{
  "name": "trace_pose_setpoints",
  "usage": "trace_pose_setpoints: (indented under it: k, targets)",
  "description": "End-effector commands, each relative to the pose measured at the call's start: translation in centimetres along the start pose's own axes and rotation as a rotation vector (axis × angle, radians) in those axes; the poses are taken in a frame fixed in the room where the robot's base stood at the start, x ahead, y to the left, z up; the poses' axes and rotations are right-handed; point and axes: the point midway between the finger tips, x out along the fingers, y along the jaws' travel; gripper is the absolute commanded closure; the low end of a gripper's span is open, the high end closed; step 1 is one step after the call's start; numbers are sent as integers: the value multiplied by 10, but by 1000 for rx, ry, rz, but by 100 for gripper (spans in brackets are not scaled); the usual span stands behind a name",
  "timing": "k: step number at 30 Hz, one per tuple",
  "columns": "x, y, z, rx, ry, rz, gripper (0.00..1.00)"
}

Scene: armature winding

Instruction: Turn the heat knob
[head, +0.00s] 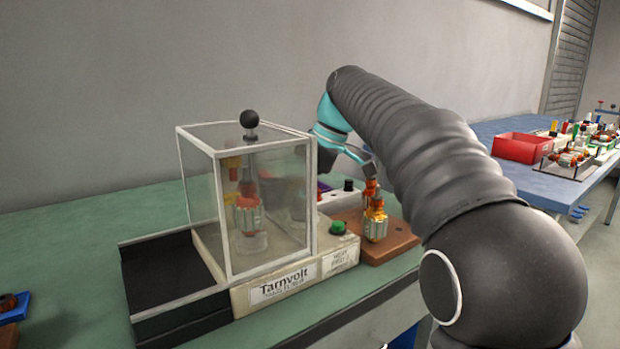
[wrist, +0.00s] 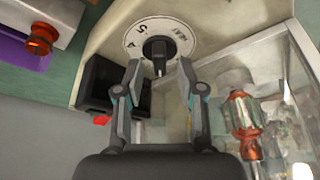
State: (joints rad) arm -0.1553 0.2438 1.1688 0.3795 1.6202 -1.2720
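The heat knob (wrist: 160,48) is black and sits in a round white dial (wrist: 140,24) with dark letters, near the top middle of the wrist view. Its narrow pointer end faces down toward my gripper. My gripper (wrist: 160,68) is open, with one fingertip to the left and one to the right of the knob. I see a gap on both sides; I cannot tell how deep the fingertips reach. In the head view my gripper (head: 358,152) is partly hidden by my arm, behind the Tarnvolt machine (head: 240,297). I cannot make out the dial there.
A clear enclosure (head: 200,215) with a black ball handle (head: 249,119) stands on the machine, close to my gripper. A green button (head: 338,227) sits at its front. A wooden block (head: 400,240) holds armatures on the right. A red bin (head: 520,148) is on the far table.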

Motion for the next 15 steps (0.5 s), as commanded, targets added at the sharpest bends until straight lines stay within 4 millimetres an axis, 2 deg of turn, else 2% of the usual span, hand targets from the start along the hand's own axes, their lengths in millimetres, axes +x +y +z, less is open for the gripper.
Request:
trace_pose_setpoints:
  k: [15]
  targets:
    - [-83,1,0,0,0,3,61]
